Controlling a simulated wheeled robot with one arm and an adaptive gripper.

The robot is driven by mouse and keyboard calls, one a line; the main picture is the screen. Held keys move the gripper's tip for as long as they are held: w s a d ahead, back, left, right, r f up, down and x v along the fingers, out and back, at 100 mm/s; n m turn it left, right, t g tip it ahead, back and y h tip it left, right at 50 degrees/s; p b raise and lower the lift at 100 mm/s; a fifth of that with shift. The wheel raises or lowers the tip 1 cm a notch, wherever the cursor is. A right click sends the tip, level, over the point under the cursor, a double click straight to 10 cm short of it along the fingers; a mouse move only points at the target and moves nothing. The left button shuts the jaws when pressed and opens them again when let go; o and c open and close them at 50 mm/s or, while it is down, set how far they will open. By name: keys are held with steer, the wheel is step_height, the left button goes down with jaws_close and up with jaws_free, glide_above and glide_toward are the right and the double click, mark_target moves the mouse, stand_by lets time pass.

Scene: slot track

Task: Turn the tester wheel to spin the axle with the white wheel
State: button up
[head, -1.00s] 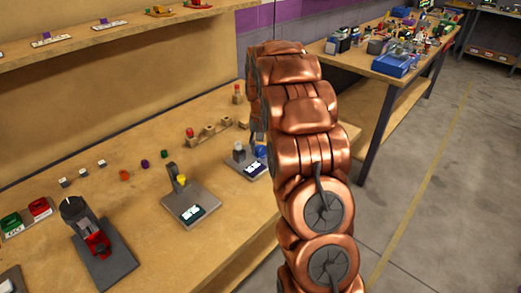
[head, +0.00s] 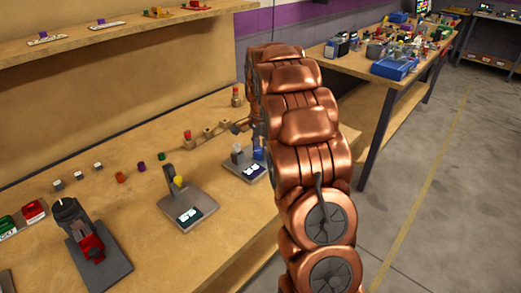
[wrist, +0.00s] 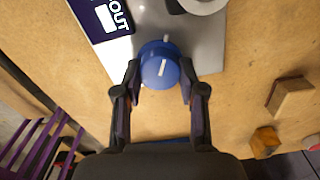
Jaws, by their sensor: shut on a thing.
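A dark label ending in "OUT" (wrist: 102,18) lies on the plate at upper left. Part of a white round piece (wrist: 203,4) shows at the top edge. In the head view the plate (head: 240,176) and the blue knob (head: 258,149) show just left of my copper arm, which hides most of my gripper.
A tester plate with a yellow knob (head: 178,182) stands to the left. Farther left is a black and red device (head: 90,245). Wooden blocks with a red peg (head: 188,136) lie behind. In the wrist view a wooden block (wrist: 290,97) and an orange block (wrist: 264,141) lie at right.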

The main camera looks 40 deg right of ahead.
steer(key=m, duration=0.4)
steer(key=shift+s+m, duration=0.1)
steer(key=shift+m, duration=2.1)
steer(key=o, duration=1.1)
steer(key=shift+o, duration=0.2)
step_height(320, 180, up, 12)
